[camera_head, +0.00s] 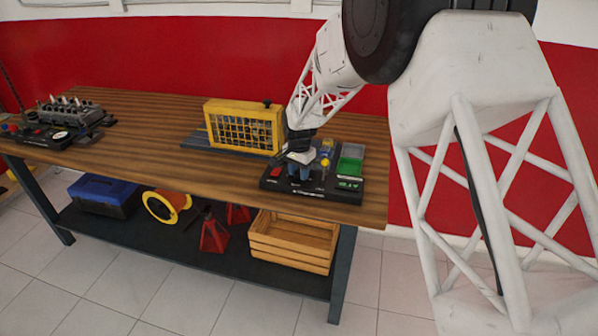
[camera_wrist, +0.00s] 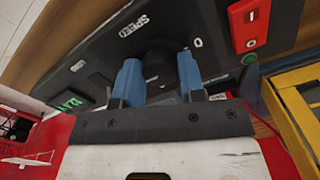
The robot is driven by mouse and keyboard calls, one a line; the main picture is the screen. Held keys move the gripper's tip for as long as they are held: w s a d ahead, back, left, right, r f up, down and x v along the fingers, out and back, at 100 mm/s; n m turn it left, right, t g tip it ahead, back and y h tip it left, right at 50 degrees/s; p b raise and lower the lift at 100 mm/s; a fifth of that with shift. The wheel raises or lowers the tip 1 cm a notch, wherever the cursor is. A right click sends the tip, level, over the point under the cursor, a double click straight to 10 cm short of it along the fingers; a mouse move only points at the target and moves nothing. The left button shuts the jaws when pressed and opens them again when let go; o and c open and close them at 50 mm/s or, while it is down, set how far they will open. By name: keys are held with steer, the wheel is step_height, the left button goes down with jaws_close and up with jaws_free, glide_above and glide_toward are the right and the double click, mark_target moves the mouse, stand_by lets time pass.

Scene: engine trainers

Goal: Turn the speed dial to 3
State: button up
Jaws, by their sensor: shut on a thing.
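The speed dial (camera_wrist: 158,66) is a dark round knob on a black control panel, under the white label "SPEED" (camera_wrist: 134,25) in the wrist view. My gripper (camera_wrist: 160,80) has its two blue fingers on either side of the dial and is shut on it. The dial's pointer and most of its scale are hidden by the fingers; a "0" mark shows to the right. In the head view, my gripper (camera_head: 300,170) reaches down onto the black control panel (camera_head: 333,196) at the right end of the workbench, and the dial is hidden there.
A red switch (camera_wrist: 249,22) and a green button (camera_wrist: 249,59) sit right of the dial in the wrist view. A yellow mesh guard (camera_head: 243,127) stands left of my gripper on the workbench (camera_head: 150,140). A green display (camera_head: 349,184) is on the panel's right.

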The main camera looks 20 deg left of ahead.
stand_by(0.3)
steer(key=o, duration=0.9)
steer(key=shift+r, duration=0.1)
steer(key=shift+r, duration=3.75)
steer(key=shift+r, duration=0.1)
